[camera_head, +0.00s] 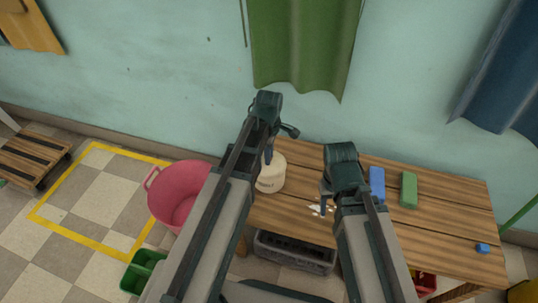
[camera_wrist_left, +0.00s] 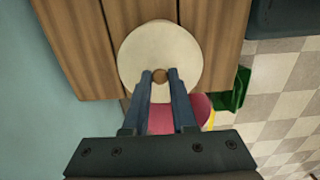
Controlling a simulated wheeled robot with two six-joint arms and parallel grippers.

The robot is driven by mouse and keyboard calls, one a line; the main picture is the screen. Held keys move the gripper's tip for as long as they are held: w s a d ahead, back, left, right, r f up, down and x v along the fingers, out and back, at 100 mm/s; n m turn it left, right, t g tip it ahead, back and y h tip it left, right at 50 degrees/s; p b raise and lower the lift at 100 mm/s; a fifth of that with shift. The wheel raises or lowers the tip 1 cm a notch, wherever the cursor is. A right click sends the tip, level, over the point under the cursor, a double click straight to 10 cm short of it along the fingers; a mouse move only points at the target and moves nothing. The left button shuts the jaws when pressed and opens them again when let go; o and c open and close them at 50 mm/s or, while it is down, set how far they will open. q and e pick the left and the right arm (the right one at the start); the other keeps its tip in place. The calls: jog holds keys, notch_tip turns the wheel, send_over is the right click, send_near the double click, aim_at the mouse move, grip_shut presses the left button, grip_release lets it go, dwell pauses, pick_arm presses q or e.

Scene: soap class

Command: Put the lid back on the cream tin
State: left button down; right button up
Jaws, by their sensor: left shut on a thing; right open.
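The cream tin (camera_head: 271,181) stands upright on the wooden table, near its left end. Its round cream lid (camera_wrist_left: 130,60) fills the middle of the left wrist view and has a small brown knob (camera_wrist_left: 160,75) at its centre. My left gripper (camera_head: 268,156) is over the tin, its fingers (camera_wrist_left: 160,79) shut on the knob from both sides. The lid covers the tin in the wrist view; I cannot tell whether it rests on the rim or hangs just above. My right gripper (camera_head: 325,198) is open over the table, right of the tin.
Small white pieces (camera_head: 316,209) lie near my right gripper. A blue block (camera_head: 377,182) and a green block (camera_head: 408,190) stand further right; a small blue block (camera_head: 482,248) is near the right end. A pink tub (camera_head: 176,200) stands left of the table, a grey crate (camera_head: 295,255) below.

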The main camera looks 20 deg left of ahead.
pick_arm(q)
jog(key=shift+c, duration=0.8)
grip_release()
jog(key=shift+r, duration=0.1)
jog(key=shift+r+p, duration=1.4)
jog(key=shift+p, duration=0.1)
jog(key=shift+r+p, duration=2.05)
grip_shut()
